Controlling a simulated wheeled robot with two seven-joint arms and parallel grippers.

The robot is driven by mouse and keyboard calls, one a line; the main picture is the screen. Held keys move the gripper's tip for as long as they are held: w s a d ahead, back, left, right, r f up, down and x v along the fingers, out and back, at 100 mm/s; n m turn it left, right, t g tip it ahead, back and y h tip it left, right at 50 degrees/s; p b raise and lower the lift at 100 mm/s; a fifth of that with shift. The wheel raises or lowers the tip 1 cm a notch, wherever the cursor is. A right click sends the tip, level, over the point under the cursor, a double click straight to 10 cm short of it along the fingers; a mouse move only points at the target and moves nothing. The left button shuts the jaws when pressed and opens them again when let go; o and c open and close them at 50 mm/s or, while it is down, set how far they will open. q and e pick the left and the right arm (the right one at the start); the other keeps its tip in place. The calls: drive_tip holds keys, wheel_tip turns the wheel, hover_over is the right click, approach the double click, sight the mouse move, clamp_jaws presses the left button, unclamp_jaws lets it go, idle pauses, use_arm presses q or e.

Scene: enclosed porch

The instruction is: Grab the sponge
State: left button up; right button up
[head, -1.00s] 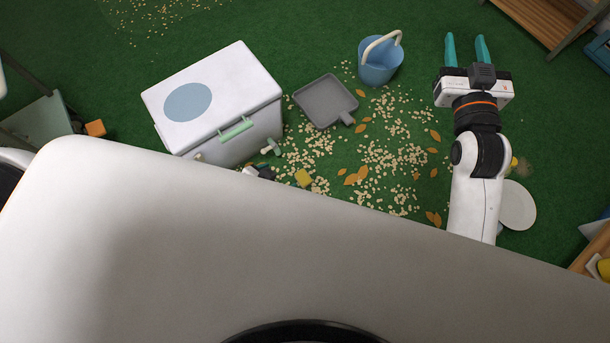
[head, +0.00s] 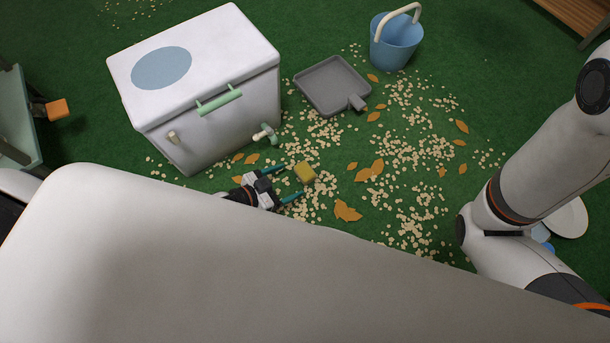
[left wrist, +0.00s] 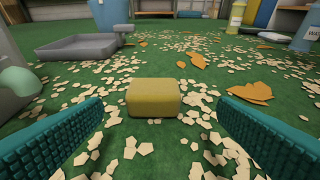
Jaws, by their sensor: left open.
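The yellow sponge (head: 305,172) lies on the green floor among pale scattered flakes, to the right of the white cooler's front. My left gripper (head: 288,183) is low near the floor, open, with its teal fingers pointing at the sponge. In the left wrist view the sponge (left wrist: 153,98) is centred just beyond the two fingertips (left wrist: 158,105), with nothing between the fingers. My right arm shows at the right of the head view, but its gripper is out of the picture.
The white cooler (head: 235,125) with a green handle stands left of the sponge. A grey dustpan (head: 325,85) and a blue bucket (head: 394,45) are farther back. Orange leaves (head: 370,171) lie right of the sponge. A teal-sided stand (head: 40,120) is at the far left.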

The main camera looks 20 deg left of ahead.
sight(304, 171)
use_arm(q)
drive_tip(key=b+x, duration=0.1)
drive_tip(key=x, duration=0.1)
drive_tip(key=shift+w+d+f, duration=0.15)
drive_tip(key=shift+w+f, duration=0.05)
drive_tip(key=shift+w, duration=0.05)
drive_tip(key=b+x, duration=0.4)
drive_tip(key=shift+w+a+r, duration=0.15)
drive_tip(key=shift+w+a, duration=0.1)
drive_tip(key=shift+w+d+b, duration=0.3)
drive_tip(key=shift+w+d, duration=0.05)
drive_tip(key=shift+w, duration=0.05)
drive_tip(key=shift+c, duration=0.3)
drive_tip(key=c, duration=1)
